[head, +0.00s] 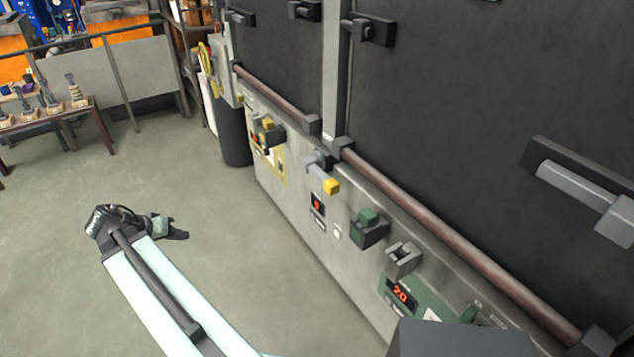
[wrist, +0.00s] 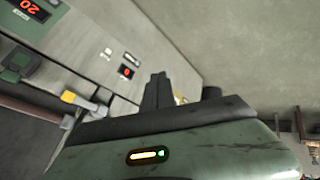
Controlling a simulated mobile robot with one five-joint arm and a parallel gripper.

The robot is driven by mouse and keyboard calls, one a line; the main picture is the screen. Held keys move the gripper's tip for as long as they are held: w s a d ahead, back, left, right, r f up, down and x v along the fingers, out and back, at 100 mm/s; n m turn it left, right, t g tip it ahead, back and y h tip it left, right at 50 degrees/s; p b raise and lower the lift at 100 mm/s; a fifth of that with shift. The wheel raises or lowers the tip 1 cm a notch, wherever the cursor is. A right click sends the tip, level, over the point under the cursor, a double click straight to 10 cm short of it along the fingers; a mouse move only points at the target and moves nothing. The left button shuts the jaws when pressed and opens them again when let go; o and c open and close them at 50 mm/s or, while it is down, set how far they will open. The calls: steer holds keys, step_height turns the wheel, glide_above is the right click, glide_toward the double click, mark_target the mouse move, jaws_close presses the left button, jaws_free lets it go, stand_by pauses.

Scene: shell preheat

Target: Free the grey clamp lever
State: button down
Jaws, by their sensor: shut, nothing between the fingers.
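A light grey lever (head: 580,185) on a dark mount sits on the large dark door at the right of the head view. A plain grey handle block (head: 402,258) sits above the lower display. I cannot tell for sure which is the clamp lever. My gripper (head: 180,232) is over open floor left of the cabinet, apart from all of them. Its dark fingers (wrist: 157,92) are shut and empty.
A green-topped control (head: 368,226) sits between the levers on the cabinet front. A brown rail (head: 450,240) runs along above the controls. A dark bin (head: 234,135) stands at the cabinet's far end. A table with tools (head: 95,105) is at far left. The floor between is clear.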

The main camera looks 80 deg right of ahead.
steer(key=s+d+r+m+g+h, duration=0.1)
steer(key=s+d+r+m+g, duration=0.1)
steer(key=s+d, duration=0.5)
steer(key=s+d+r+m+g+h+b, duration=0.1)
steer(key=s+d+r+m+g, duration=0.2)
steer(key=s, duration=0.9)
steer(key=s+d+r+m+g+h, duration=0.1)
steer(key=s+d+r+m+g, duration=0.2)
steer(key=s+d, duration=0.7)
step_height(320, 180, up, 3)
steer(key=d+m, duration=0.1)
steer(key=m, duration=0.3)
steer(key=shift+d+f+m, duration=0.15)
steer(key=shift+d+m, duration=0.25)
steer(key=shift+s+b, duration=0.1)
steer(key=shift+b, duration=0.2)
steer(key=b, duration=0.3)
glide_above(321, 177)
steer(key=a, duration=0.3)
step_height(321, 177, down, 3)
steer(key=f+b, duration=0.2)
steer(key=shift+s+d+f, duration=0.2)
steer(key=shift+f, duration=0.1)
steer(key=shift+f+b, duration=0.55)
steer(key=shift+b, duration=0.2)
steer(key=shift+r, duration=0.1)
